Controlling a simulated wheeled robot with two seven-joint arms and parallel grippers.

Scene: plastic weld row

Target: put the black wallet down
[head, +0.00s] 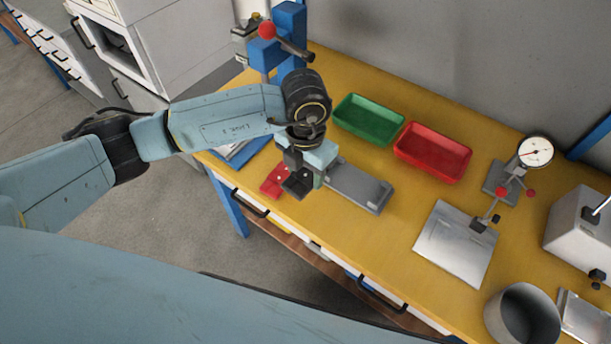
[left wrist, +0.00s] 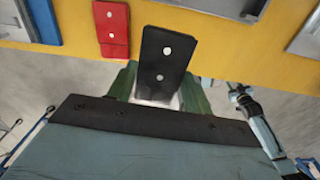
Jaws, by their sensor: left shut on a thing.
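The black wallet (left wrist: 165,62) is a dark flat piece with two pale round snaps, held at the end of my left gripper in the left wrist view. In the head view the black wallet (head: 298,182) shows under the left gripper (head: 306,172), near the table's front edge. My left gripper is shut on it. A red wallet (head: 274,182) of like shape lies on the yellow table just left of it; it also shows in the left wrist view (left wrist: 112,25). Whether the black wallet touches the table I cannot tell.
A grey fixture plate (head: 357,188) lies right of the gripper. A green tray (head: 368,121) and a red tray (head: 432,152) stand behind. A blue press (head: 290,40) stands at the back left. A dial gauge stand (head: 535,152) and metal sheet (head: 455,245) are further right.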

